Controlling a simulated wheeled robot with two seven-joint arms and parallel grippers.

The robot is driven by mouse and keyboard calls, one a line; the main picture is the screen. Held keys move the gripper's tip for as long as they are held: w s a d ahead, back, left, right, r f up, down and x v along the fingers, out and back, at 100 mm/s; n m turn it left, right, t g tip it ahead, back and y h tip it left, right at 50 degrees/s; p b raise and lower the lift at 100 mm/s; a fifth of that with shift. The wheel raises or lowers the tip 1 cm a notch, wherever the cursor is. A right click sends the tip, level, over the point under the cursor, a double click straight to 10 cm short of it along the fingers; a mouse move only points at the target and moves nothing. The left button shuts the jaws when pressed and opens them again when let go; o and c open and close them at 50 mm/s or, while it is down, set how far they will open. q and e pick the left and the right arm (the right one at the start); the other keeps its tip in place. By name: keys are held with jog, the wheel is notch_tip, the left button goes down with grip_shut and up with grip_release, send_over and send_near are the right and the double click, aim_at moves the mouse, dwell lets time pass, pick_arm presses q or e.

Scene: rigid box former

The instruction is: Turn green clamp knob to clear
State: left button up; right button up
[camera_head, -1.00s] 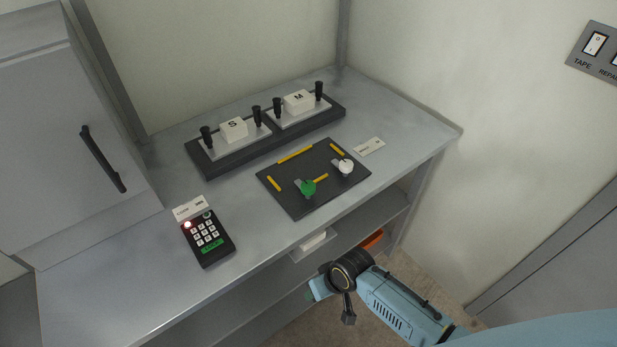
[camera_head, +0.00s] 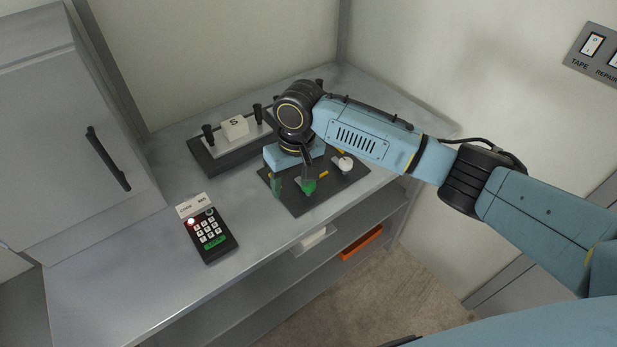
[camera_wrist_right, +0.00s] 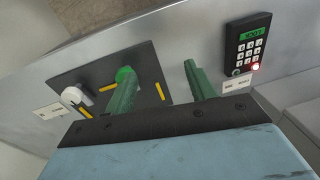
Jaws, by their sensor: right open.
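The green clamp knob (camera_head: 309,187) sits on the dark plate (camera_head: 300,207) on the bench. In the right wrist view the green knob (camera_wrist_right: 125,74) shows just behind one fingertip, partly covered by it. My right gripper (camera_head: 291,188) points down over the plate, with its green fingers spread. In the right wrist view the right gripper (camera_wrist_right: 169,58) is open and empty, and the knob is beside one finger, not between the two. I cannot tell whether that finger touches it. My left gripper is out of view.
A white knob (camera_head: 345,165) stands on the same plate, right of the green one. A keypad (camera_head: 208,235) with a red light stands at the left. The block marked S (camera_head: 235,126) is on a rack behind; my arm hides the M block. The bench front is clear.

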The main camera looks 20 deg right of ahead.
notch_tip(320, 180, up, 6)
jog(key=m+h, duration=0.1)
jog(key=m, duration=0.1)
send_over(308, 190)
jog(key=w, duration=0.2)
jog(key=f, duration=1.2)
jog(key=shift+s+d+f+b, duration=0.15)
jog(key=shift+d+f+b, duration=0.2)
jog(key=shift+f, duration=0.05)
jog(key=c, duration=1)
jog(key=shift+o, duration=0.2)
